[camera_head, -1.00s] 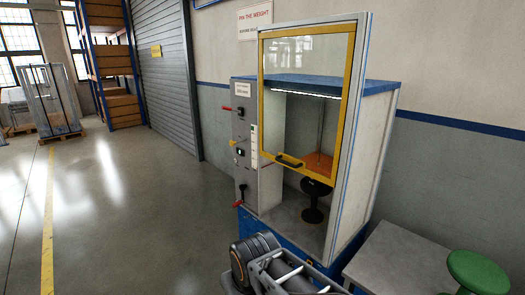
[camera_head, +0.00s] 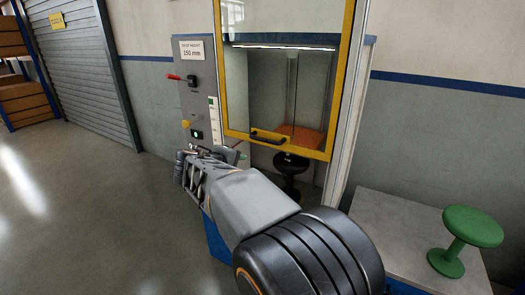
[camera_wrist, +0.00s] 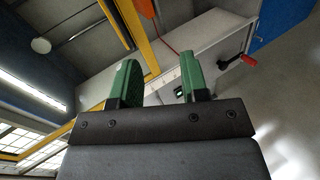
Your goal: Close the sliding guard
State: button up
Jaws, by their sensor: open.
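The sliding guard (camera_head: 338,85) is a clear pane in a yellow frame on the front of the test cabinet. It stands raised, with an open gap below its bottom rail. A black handle (camera_head: 267,138) sits on that rail, towards the left. In the head view my gripper is mostly hidden behind my arm, in front of the cabinet and a little below and left of the handle. In the wrist view my gripper (camera_wrist: 160,78) shows two green fingers apart with nothing between them. The yellow frame (camera_wrist: 133,32) passes beyond the fingertips there.
The grey control panel (camera_head: 193,92) left of the guard has a red lever (camera_head: 173,77) and a yellow knob (camera_head: 186,124). A black stool (camera_head: 291,164) stands inside the cabinet. A green stool (camera_head: 472,226) stands on the right.

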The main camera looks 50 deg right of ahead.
aim_at(262, 140)
jog(key=w+d+h, duration=0.1)
jog(key=w+d, duration=0.1)
jog(key=d, duration=0.3)
jog(key=w+d+h, duration=0.1)
jog(key=w+d, duration=0.1)
jog(key=d, duration=0.4)
jog(key=w+d+n+h, duration=0.1)
jog(key=w+d, duration=0.1)
jog(key=d, duration=0.4)
jog(key=shift+d+f+p, duration=0.2)
jog(key=shift+f+p, duration=0.05)
jog(key=shift+p, duration=0.05)
grip_shut()
